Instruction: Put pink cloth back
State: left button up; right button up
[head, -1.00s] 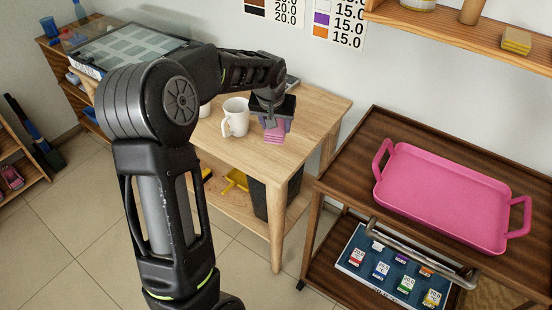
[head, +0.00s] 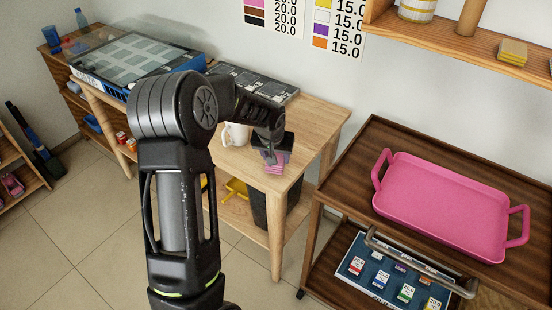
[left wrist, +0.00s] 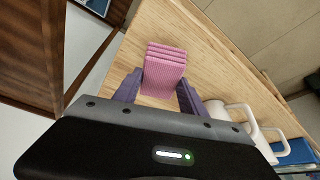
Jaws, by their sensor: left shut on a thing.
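The pink cloth (head: 275,169) is a small folded stack near the front corner of the light wood table (head: 318,118). My left gripper (head: 272,157) is shut on it. In the left wrist view the cloth (left wrist: 164,68) sits between the purple fingers (left wrist: 160,92), its folded layers showing at the far end. The wood tabletop is behind it; I cannot tell whether the cloth touches the table. My right gripper is not in view.
A white mug (head: 236,135) stands close behind my left gripper; two white mugs show in the left wrist view. A dark panel (head: 252,82) lies at the table's back. A brown cart (head: 405,138) with a pink tray (head: 445,205) stands to the right.

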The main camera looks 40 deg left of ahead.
pick_arm(q)
jog(key=shift+f, duration=0.8)
jog(key=shift+f, duration=0.25)
jog(key=o, duration=1.3)
jog(key=shift+r, duration=0.1)
jog(key=shift+r, duration=0.1)
jog(key=shift+r, duration=0.2)
jog(key=b+v, duration=0.1)
jog(key=v, duration=1)
jog(key=shift+s+d+r, duration=0.1)
jog(key=shift+s+r, duration=0.05)
jog(key=shift+r, duration=0.2)
